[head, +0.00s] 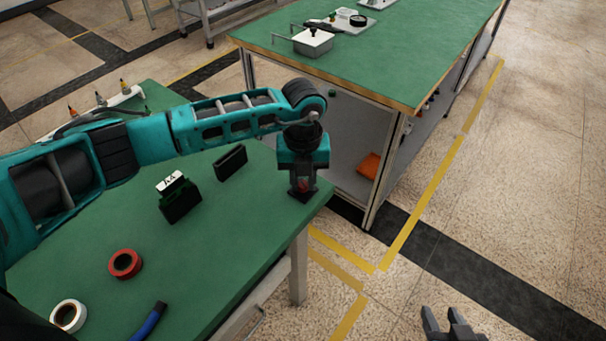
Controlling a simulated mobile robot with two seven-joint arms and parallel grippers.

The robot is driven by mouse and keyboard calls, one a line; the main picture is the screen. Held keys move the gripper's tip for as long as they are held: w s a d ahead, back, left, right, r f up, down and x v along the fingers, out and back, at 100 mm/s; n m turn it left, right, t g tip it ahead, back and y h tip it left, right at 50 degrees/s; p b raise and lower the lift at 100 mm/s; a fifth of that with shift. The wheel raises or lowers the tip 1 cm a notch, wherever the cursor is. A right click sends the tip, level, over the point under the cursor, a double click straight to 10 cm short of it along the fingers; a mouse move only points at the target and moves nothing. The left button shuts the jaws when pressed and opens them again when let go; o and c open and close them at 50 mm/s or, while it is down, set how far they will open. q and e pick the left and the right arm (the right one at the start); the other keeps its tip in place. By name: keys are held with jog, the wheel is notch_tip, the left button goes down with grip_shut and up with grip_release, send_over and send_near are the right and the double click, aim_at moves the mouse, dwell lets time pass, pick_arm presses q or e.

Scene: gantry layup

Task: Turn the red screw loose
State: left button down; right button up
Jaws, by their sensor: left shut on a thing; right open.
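My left gripper (303,187) reaches across the green table (225,262) from the left and points down at the table's right corner. It is shut on the red screw (303,185), of which only a small red part shows between the fingers. A dark base (302,196) sits under the screw on the table top. The fingers hide most of the screw. My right gripper (447,319) is open and empty at the bottom edge, over the floor.
On the table are a black block (231,162), a dark green box with a white label (180,200), a red tape roll (125,263), a white tape roll (68,315) and a blue-black handle (150,322). A second green bench (400,55) stands behind. Floor at right is clear.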

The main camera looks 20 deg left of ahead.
aim_at(303, 184)
pick_arm(q)
jog(key=shift+n+p, duration=0.3)
jog(key=shift+n, duration=0.8)
jog(key=c, duration=0.9)
grip_release()
notch_tip(303, 184, up, 13)
